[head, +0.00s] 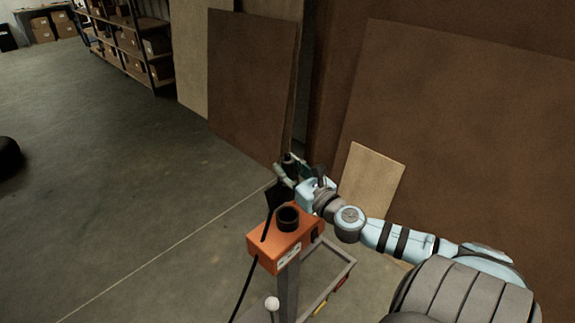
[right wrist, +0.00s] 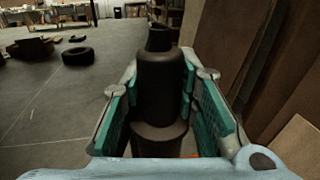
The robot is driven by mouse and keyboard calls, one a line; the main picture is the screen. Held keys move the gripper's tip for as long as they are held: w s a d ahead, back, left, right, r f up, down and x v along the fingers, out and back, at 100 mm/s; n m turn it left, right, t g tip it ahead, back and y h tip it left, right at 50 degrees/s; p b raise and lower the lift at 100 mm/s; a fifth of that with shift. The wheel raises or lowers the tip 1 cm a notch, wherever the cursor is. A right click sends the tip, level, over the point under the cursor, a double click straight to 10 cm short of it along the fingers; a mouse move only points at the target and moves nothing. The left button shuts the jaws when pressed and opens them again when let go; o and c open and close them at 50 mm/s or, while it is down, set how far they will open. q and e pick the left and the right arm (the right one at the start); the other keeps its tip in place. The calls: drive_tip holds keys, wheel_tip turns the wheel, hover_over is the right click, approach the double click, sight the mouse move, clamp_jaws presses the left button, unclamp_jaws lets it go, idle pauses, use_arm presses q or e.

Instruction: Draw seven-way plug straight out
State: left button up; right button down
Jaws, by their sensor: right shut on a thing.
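The seven-way plug, a black stepped cylinder (right wrist: 162,88), stands between the teal-padded fingers of my right gripper (right wrist: 160,100) in the right wrist view. In the head view my right gripper (head: 289,170) is shut on it, above and behind an orange box (head: 273,247). A black round socket (head: 288,217) rises from the box top, and its dark upper end shows with no plug in it. A black cable (head: 244,287) hangs down past the box's left side. The plug is mostly hidden by the fingers in the head view. My left gripper is not in view.
The box sits on a grey post (head: 288,295) beside a low metal frame (head: 336,276). Brown panels (head: 250,80) and a small tan board (head: 370,180) lean behind my right arm. The floor (head: 120,190) to the left is mostly clear.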

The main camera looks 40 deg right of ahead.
drive_tip(key=shift+f+b, duration=1.95)
drive_tip(key=shift+f, duration=0.6)
wheel_tip(320, 180, up, 4)
drive_tip(key=p, duration=0.4)
drive_tip(key=shift+r+p, duration=0.15)
drive_tip(key=shift+p, duration=0.15)
